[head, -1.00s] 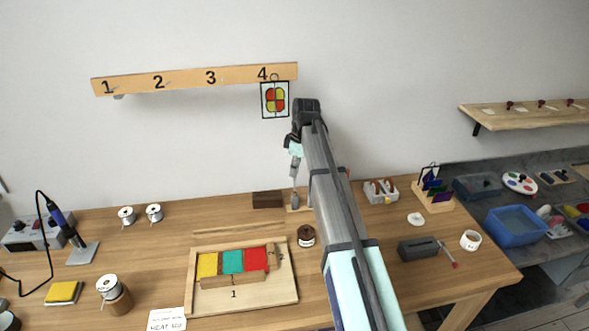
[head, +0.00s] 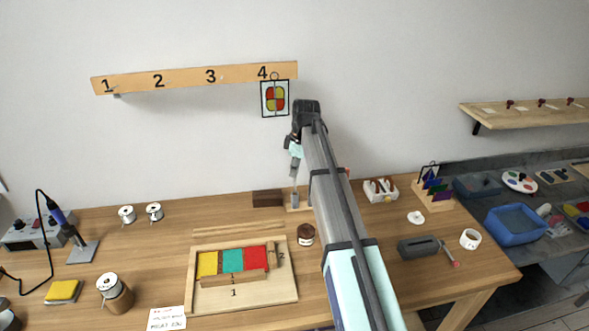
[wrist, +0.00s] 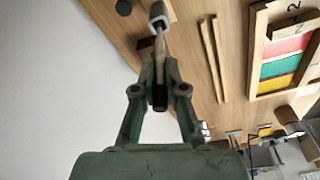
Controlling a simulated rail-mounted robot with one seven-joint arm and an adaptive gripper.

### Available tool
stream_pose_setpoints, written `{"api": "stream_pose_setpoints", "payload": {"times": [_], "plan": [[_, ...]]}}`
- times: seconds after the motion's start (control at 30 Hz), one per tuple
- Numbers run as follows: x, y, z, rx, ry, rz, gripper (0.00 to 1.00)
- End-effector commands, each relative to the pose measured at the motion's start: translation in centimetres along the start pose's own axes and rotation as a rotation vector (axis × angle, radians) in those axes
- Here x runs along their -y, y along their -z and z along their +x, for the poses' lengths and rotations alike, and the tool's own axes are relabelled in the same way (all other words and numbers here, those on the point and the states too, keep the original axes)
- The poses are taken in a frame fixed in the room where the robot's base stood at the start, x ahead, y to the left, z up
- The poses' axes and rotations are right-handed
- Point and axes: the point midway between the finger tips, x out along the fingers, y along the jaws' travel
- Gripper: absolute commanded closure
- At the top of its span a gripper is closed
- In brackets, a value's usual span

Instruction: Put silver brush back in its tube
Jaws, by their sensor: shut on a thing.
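My gripper (head: 295,170) is in front of the wall above the back of the bench. In the wrist view my gripper (wrist: 160,72) is shut on the brush (wrist: 159,46), which has a pale handle and a dark end between the fingers. The brush points away from the wrist toward a grey tube (wrist: 157,10). Its far end lines up with the tube's mouth; how far it is inside I cannot tell. In the head view the grey tube (head: 294,198) stands upright on a small wooden base, directly below the gripper.
A dark brown block (head: 267,198) stands just left of the tube. A brown jar (head: 306,234) is in front. A framed tray (head: 214,293) with coloured pieces lies at the middle. A white caddy (head: 380,190) stands right. Wooden strips (wrist: 213,60) lie beside the tube.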

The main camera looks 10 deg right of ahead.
Motion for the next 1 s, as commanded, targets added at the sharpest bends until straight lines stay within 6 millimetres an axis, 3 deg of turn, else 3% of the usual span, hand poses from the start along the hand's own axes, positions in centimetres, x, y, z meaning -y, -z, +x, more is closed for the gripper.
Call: {"api": "stream_pose_setpoints", "payload": {"times": [1.0], "plan": [[0.0,-0.4,2.3,0.000,-0.001,0.000,1.00]]}}
